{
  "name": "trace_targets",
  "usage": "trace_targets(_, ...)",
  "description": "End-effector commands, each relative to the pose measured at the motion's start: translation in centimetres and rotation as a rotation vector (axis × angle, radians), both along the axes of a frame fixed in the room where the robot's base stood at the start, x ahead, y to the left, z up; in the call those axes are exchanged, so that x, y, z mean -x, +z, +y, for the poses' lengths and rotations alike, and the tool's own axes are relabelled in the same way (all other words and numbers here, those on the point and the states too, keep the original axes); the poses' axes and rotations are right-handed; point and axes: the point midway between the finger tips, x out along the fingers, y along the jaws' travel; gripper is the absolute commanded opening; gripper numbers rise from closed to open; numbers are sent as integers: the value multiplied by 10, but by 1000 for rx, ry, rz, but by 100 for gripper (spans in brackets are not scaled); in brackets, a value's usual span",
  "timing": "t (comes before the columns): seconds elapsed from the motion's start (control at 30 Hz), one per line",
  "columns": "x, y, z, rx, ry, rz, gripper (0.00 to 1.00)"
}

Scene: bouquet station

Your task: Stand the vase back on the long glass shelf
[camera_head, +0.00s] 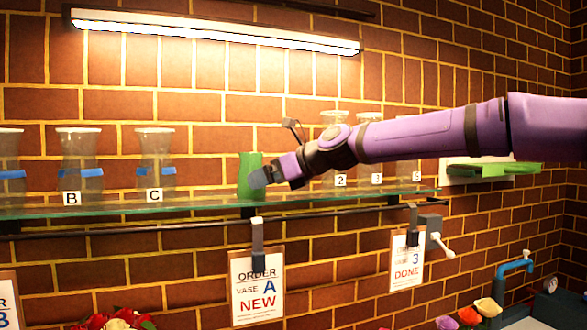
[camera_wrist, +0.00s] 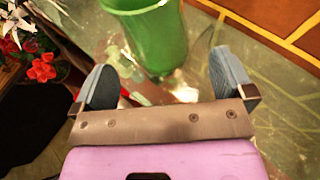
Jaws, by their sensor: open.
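The green vase (camera_head: 247,170) stands upright on the long glass shelf (camera_head: 120,209), right of the vase labelled C. My gripper (camera_head: 262,179) is at the vase's right side in the head view and overlaps part of it. In the wrist view the green vase (camera_wrist: 150,35) shows beyond and between the two spread fingers of my gripper (camera_wrist: 163,66). The fingers are open, with a visible gap between each finger and the vase. The glass shelf (camera_wrist: 275,110) shows below the vase.
Clear vases labelled B (camera_head: 79,165) and C (camera_head: 155,165) stand to the left. Several clear vases, partly behind my arm, stand to the right. Order cards (camera_head: 257,288) hang from a rail below the shelf. Flowers (camera_head: 115,319) are at the bottom.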

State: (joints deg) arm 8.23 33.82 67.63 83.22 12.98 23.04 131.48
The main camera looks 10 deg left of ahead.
Motion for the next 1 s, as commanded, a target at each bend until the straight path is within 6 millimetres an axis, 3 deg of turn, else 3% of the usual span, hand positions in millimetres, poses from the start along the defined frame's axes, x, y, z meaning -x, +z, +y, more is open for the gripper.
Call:
trace_targets(0.2,7,13,-32,1,-2,0,100)
trace_targets(0.5,15,26,-61,1,-1,0,100)
trace_targets(1.0,19,26,-67,17,6,-14,100)
